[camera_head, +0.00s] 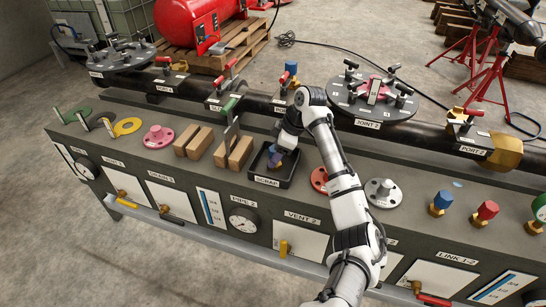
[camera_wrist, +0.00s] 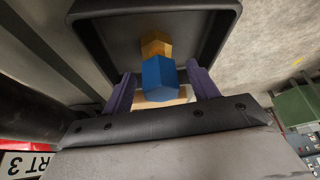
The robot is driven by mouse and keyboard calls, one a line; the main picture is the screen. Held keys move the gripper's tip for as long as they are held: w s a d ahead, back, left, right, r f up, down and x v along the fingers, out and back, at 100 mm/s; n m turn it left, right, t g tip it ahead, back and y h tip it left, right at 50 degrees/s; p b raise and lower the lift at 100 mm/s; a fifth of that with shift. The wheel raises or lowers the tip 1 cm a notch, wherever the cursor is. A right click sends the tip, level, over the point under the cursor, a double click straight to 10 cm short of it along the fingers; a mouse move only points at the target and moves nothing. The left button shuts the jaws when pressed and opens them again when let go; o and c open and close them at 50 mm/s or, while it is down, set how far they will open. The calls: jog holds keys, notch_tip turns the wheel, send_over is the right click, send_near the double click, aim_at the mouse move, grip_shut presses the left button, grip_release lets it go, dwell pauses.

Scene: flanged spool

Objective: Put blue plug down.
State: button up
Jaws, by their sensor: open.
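The blue plug (camera_wrist: 158,77) has a blue faceted cap and a brass hex end. In the wrist view it is inside the black scrap tray (camera_wrist: 222,40), between the two purple fingers of my gripper (camera_wrist: 160,88). The fingers stand apart with visible gaps on both sides of the plug. In the head view my gripper (camera_head: 277,156) reaches down into the scrap tray (camera_head: 255,172), and the plug is mostly hidden there. I cannot tell whether the plug touches the tray floor.
Wooden blocks (camera_head: 240,152) stand just left of the tray. A red flange (camera_head: 320,180) and a grey flange (camera_head: 381,193) lie to its right. Another blue-capped plug (camera_head: 442,201) and a red-capped plug (camera_head: 484,212) stand farther right. A dark pipe (camera_head: 255,103) runs behind.

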jog(key=v, duration=0.9)
jog(key=shift+d+r+b, duration=0.15)
jog(key=shift+r+b, duration=0.2)
jog(key=shift+b, duration=0.1)
jog(key=shift+o, duration=0.7)
